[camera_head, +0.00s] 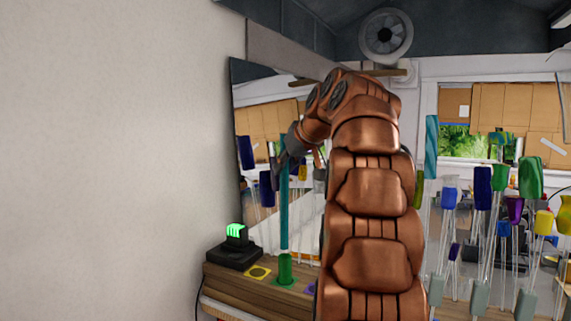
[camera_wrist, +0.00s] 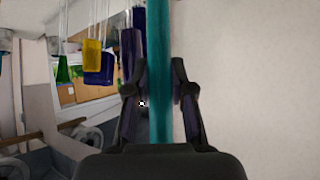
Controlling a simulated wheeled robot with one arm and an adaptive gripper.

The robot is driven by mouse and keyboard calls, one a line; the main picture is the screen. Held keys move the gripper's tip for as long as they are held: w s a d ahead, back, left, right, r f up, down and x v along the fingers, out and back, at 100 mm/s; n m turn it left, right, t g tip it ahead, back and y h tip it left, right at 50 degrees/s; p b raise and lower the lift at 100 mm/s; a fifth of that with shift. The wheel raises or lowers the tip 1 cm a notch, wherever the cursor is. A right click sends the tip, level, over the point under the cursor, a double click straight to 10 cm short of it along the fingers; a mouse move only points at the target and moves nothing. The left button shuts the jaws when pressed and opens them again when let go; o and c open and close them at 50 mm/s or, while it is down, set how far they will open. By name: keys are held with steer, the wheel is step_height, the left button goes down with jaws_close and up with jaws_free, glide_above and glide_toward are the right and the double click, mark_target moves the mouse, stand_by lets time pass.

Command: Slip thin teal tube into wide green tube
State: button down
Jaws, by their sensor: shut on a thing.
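The thin teal tube (camera_head: 284,210) hangs upright in the head view. My gripper (camera_head: 285,158) is shut on its upper part. In the wrist view the teal tube (camera_wrist: 160,35) runs between the two fingers of my gripper (camera_wrist: 159,82). The wide green tube (camera_head: 285,270) stands upright on a wooden bench, on a green base. The teal tube's lower end is just above the green tube's top and looks roughly in line with it. I cannot tell the exact gap or the offset in depth.
A black box with a lit green display (camera_head: 236,231) stands left on the wooden bench (camera_head: 240,290). Several coloured glass pieces hang on the right, including a blue one (camera_head: 483,181). A plain wall (camera_head: 110,160) fills the left.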

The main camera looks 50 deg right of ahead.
mark_target(287, 199)
steer(key=shift+f+b, duration=3.95)
steer(key=shift+f, duration=0.6)
steer(key=c, duration=0.9)
jaws_free()
steer(key=shift+v, duration=6)
steer(key=shift+a, duration=0.1)
